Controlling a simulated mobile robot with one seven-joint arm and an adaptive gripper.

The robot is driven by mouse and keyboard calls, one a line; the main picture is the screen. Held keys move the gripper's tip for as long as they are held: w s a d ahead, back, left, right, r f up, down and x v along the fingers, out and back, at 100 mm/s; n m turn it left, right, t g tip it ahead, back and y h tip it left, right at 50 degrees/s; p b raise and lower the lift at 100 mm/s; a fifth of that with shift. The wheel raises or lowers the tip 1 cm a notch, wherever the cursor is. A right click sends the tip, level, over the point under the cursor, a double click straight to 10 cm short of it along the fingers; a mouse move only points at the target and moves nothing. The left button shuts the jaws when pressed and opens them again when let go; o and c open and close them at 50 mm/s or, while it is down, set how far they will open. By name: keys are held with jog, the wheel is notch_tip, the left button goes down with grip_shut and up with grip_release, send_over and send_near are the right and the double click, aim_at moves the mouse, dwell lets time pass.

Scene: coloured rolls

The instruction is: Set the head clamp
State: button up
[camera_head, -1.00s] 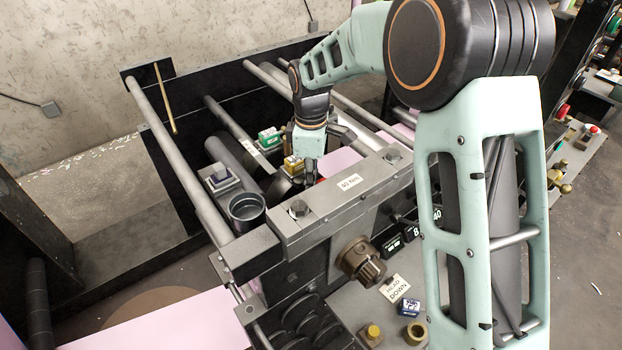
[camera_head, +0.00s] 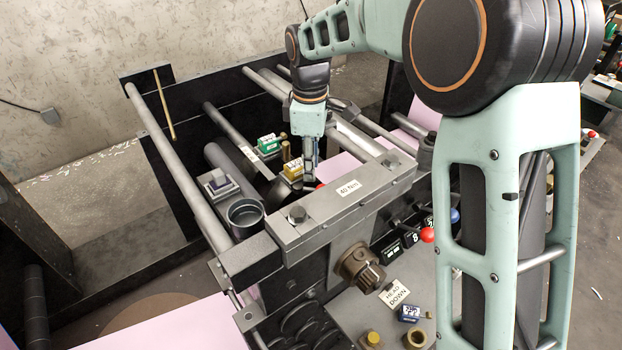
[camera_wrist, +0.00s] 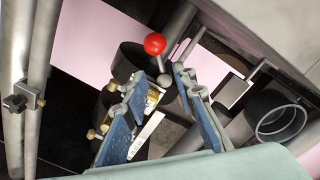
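A grey clamp bar with a "40 Nm" label (camera_head: 349,188) and bolt heads lies across the machine's head in the head view. My gripper (camera_head: 309,180) points down just behind this bar. In the wrist view my gripper (camera_wrist: 160,76) is open, with its two blue-padded fingers apart. A lever with a red ball knob (camera_wrist: 154,44) shows at the fingertips. The knob appears just beyond them, and I cannot tell whether they touch it. In the head view only a sliver of red (camera_head: 319,186) shows beside the fingers. A "HEAD DOWN" tag (camera_head: 395,293) lies on the front plate.
A green labelled block (camera_head: 268,144) and a yellow one (camera_head: 292,170) stand close to my gripper. An open grey cup (camera_head: 245,213) sits left of the bar. A brown knob (camera_head: 360,267) juts from the front. Long rollers (camera_head: 175,155) and pink web (camera_head: 170,325) surround the head.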

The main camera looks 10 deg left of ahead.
jog(key=shift+s+r, duration=0.1)
jog(key=shift+r, duration=2.3)
jog(key=shift+o, duration=0.7)
jog(key=shift+o, duration=1.4)
jog(key=shift+d+p, duration=0.15)
jog(key=shift+p, duration=0.2)
jog(key=shift+o, duration=0.4)
jog(key=shift+w+d+r+m+g+p, duration=0.15)
jog(key=shift+w+d+m+g+p, duration=0.1)
jog(key=shift+w+m+g+p, duration=0.35)
jog(key=f+m+p, duration=0.1)
jog(key=f, duration=0.3)
jog(key=d+f+g+p, duration=0.1)
jog(key=f+p, duration=0.1)
jog(key=f, duration=0.2)
jog(key=d+f+m+p, duration=0.1)
jog(key=f, duration=0.3)
jog(key=shift+f+m+g+y+p, duration=0.15)
jog(key=shift+m+g+y+p, duration=0.15)
jog(key=shift+y+p, duration=0.1)
